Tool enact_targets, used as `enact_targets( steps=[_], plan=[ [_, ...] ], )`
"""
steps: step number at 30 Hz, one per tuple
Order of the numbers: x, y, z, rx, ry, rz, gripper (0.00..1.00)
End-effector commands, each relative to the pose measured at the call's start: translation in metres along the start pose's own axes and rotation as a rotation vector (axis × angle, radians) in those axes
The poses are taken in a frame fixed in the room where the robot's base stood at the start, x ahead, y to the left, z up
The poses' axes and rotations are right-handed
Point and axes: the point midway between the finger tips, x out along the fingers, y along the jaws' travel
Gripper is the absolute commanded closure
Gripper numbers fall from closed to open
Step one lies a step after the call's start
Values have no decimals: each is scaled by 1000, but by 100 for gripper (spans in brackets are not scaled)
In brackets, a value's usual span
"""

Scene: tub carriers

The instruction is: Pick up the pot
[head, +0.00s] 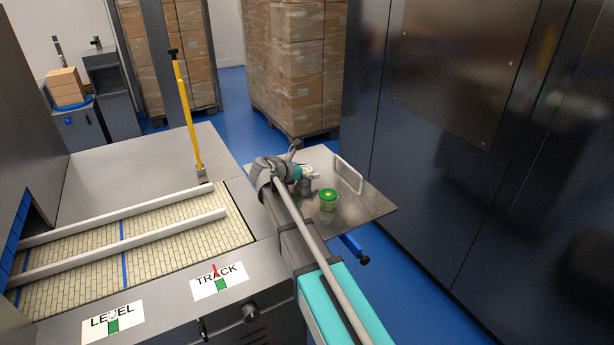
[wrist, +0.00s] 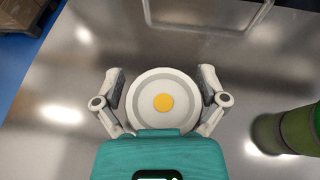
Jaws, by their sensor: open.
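A white round pot with a yellow dot on its top (wrist: 163,118) is seen from above in the wrist view, centred between the fingers. My gripper (wrist: 163,88) is open, with one finger on each side of it; a small gap shows on each side. I cannot tell how far down the fingers reach. In the head view the pot's pale top (head: 309,171) shows partly behind my gripper (head: 304,180).
Both pots stand on a metal shelf (head: 368,205) with a raised wire handle (head: 348,174) at its far right. A conveyor (head: 130,240) with white rails lies left, with a yellow post (head: 187,110) behind. A dark cabinet (head: 440,130) rises at right.

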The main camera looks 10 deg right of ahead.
Motion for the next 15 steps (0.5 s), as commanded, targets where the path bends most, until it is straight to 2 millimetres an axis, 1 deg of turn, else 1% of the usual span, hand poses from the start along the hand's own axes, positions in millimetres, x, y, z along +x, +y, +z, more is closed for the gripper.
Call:
enact_targets(
  steps=[8,9,11,15],
  plan=[
    [0,0,0,0,0,0,8],
    [0,0,0,0,0,0,10],
    [-1,0,0,0,0,0,21],
    [-1,0,0,0,0,1,47]
  ],
)
